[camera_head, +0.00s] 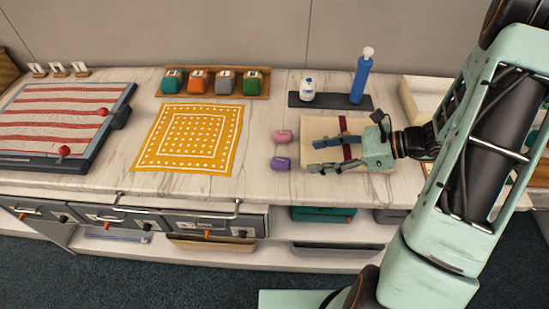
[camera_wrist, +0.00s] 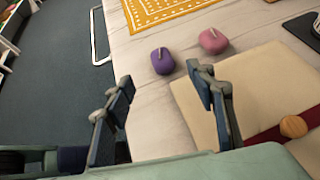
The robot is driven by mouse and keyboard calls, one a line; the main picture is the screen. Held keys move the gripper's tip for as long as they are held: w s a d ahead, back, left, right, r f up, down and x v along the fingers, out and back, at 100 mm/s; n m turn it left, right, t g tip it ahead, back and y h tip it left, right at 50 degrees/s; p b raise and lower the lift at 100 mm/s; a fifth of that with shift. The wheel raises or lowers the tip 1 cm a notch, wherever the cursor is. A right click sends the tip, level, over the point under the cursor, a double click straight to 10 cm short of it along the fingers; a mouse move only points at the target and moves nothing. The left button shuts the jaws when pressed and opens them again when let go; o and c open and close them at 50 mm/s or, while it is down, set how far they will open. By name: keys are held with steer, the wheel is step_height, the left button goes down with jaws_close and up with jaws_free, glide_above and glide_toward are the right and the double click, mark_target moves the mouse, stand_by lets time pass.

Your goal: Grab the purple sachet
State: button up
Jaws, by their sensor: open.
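The purple sachet (camera_head: 280,163) is a small rounded bag lying on the pale marble counter, left of my gripper. It also shows in the wrist view (camera_wrist: 163,61), beyond the fingertips and roughly ahead of the gap between them. My gripper (camera_head: 313,156) is open and empty, with its fingers pointing left towards the sachet over a cream board or box with a dark red band. In the wrist view the two fingers (camera_wrist: 172,88) stand wide apart. The sachet is apart from both fingers and fully visible.
A pink sachet (camera_head: 283,136) lies just behind the purple one. The cream board (camera_wrist: 262,85) is under my gripper. A yellow patterned cloth (camera_head: 190,138) lies to the left. A white bottle (camera_head: 307,90) and a blue bottle (camera_head: 361,78) stand behind on a dark tray (camera_head: 330,101). Drawer handles (camera_head: 178,210) line the front.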

mark_target(283, 161)
steer(key=x, duration=1)
steer(key=shift+a+f+p, duration=0.1)
steer(key=shift+a+p, duration=0.1)
steer(key=shift+p, duration=0.1)
steer(key=c, duration=1)
